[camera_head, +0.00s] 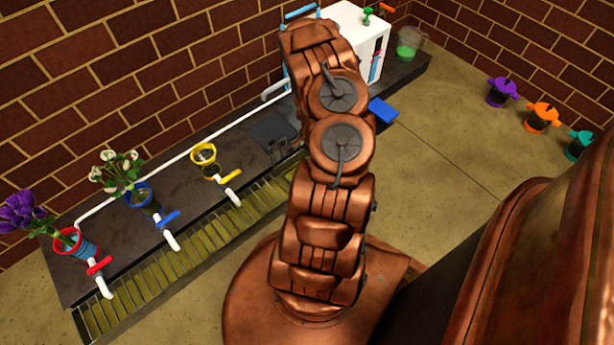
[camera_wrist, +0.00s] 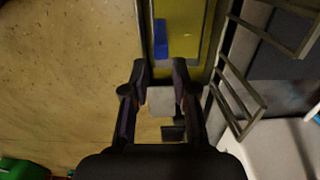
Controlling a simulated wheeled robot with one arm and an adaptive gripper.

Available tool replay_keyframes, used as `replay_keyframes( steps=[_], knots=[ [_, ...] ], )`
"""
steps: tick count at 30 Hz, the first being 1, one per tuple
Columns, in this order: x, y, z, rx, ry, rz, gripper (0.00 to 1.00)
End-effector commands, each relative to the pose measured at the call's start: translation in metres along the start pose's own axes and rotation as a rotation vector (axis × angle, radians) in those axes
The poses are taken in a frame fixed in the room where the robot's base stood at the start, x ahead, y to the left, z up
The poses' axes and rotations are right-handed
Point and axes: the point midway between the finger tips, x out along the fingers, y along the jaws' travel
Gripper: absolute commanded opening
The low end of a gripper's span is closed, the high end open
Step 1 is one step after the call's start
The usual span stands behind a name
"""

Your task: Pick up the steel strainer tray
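In the wrist view my gripper (camera_wrist: 161,70) has its two dark fingers apart. A pale grey square piece (camera_wrist: 161,99) shows between them, with no clear contact. Beyond the fingertips is a metal-edged panel with a yellow-green inside (camera_wrist: 183,18) and a blue block (camera_wrist: 160,38) over it. I cannot tell whether these belong to the steel strainer tray. In the head view a long slatted metal grating (camera_head: 160,279) runs along the counter's front, and nothing there is clearly the tray. My arm hides my gripper in that view.
The dark counter (camera_head: 105,225) carries red (camera_head: 68,240), blue (camera_head: 138,196) and yellow (camera_head: 204,155) ringed holders; flowers stand in the first two. A white box (camera_head: 357,30) stands at the back. Purple (camera_head: 502,92), orange (camera_head: 542,117) and teal (camera_head: 579,145) pots stand on open floor at right.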

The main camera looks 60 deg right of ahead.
Motion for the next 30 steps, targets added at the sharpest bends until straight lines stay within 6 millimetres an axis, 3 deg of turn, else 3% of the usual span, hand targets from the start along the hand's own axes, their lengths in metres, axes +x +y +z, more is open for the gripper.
replay_keyframes(
  steps=[9,20,30],
  knots=[
    [0.050,0.000,0.001,-0.001,-0.002,-0.001,0.27],
    [0.071,0.000,0.000,0.000,-0.002,0.001,0.27],
    [0.109,-0.001,0.001,-0.002,-0.004,0.001,0.27]
  ],
)
